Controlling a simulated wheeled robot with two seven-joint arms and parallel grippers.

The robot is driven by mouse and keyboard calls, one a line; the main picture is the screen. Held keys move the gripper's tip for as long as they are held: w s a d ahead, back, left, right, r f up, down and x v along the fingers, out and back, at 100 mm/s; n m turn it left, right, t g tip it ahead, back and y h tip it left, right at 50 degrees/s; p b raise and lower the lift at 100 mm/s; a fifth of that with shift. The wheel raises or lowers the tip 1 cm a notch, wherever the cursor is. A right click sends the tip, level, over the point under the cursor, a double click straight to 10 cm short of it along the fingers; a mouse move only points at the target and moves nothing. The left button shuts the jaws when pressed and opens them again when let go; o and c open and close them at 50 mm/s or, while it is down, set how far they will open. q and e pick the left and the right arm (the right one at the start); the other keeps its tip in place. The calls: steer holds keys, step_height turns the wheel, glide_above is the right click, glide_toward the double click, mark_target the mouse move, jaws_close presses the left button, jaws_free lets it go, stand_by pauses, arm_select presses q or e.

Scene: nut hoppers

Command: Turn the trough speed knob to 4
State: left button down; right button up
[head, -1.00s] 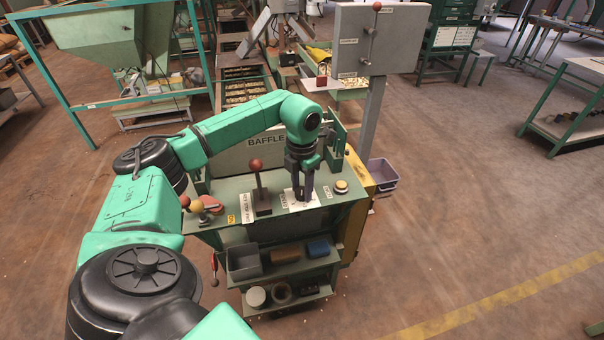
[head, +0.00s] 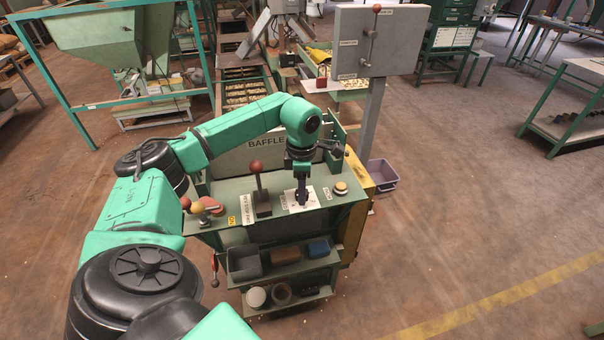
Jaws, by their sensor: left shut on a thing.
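The trough speed knob sits on a white dial plate (head: 291,205) on the green control panel (head: 232,190). My left gripper (head: 302,200) points straight down over the dial plate, shut on the knob. The fingers hide most of the knob, and I cannot read its pointer or the dial numbers. The right gripper is not in view.
Left of the dial stands a lever with a red ball (head: 255,166). Right of it is a yellowish round button (head: 341,187). Red and yellow ball knobs (head: 197,207) sit at the panel's left end. A shelf with a grey bin (head: 244,263) is below.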

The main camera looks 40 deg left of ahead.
arm_select(q)
steer(key=shift+r, duration=0.1)
stand_by(0.4)
steer(key=shift+c, duration=1.9)
jaws_free()
step_height(320, 180, up, 15)
steer(key=shift+f+p, duration=0.2)
steer(key=shift+p, duration=0.1)
steer(key=shift+f, duration=0.1)
